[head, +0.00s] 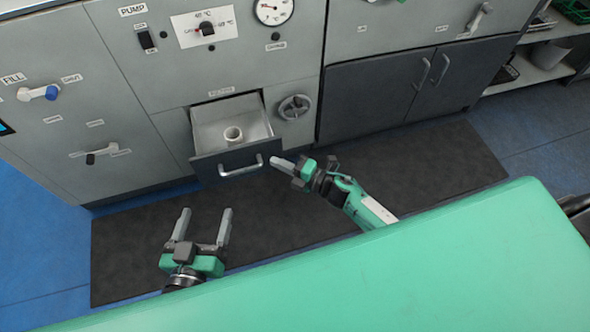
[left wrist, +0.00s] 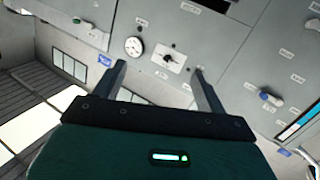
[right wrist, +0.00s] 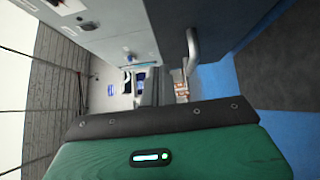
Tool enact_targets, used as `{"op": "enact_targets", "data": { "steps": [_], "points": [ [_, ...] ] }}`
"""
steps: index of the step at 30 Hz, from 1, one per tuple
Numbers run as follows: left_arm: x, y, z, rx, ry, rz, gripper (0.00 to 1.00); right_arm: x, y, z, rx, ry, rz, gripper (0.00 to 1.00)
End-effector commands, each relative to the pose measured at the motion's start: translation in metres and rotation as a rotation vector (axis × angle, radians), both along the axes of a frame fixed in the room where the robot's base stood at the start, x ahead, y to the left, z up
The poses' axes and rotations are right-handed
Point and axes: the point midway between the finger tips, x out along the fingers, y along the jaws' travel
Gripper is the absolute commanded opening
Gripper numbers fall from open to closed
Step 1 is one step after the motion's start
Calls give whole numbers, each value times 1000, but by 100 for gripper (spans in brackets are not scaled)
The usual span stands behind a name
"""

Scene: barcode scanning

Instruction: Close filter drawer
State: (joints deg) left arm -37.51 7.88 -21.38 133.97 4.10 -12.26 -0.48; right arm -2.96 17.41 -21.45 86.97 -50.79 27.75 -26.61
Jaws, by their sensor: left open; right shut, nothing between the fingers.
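The filter drawer (head: 237,159) is pulled out of the grey cabinet, with a dark front and a silver bar handle (head: 241,166). In the right wrist view the handle (right wrist: 192,50) shows just beside the shut fingers (right wrist: 149,92). My left gripper (head: 203,213) is open and empty, below and left of the drawer. Its fingers also show in the left wrist view (left wrist: 160,80).
A round handwheel (head: 295,107) sits right of the drawer opening. Dark cupboard doors (head: 395,90) with handles are further right. A black mat (head: 440,165) covers the floor before the cabinet. My green body fills the lower right.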

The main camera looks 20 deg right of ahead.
Motion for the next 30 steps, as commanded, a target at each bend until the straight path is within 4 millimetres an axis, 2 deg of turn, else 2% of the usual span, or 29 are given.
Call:
{"op": "enact_targets", "data": {
  "steps": [3, 7, 12, 30],
  "points": [
    [7, 3, 12, -16, -69, 15, 74, 19, 15, -1, -1, -2, -2, 0],
    [14, 7, 28, -37, -149, 31, 74, 37, 13, -1, 0, -1, -2, 0],
    [18, 10, 41, -53, -212, 44, 74, 50, 14, -1, 2, 1, -1, 0],
    [18, 12, 46, -61, -245, 50, 74, 59, 13, -1, 1, 0, -2, 0]
  ]
}}
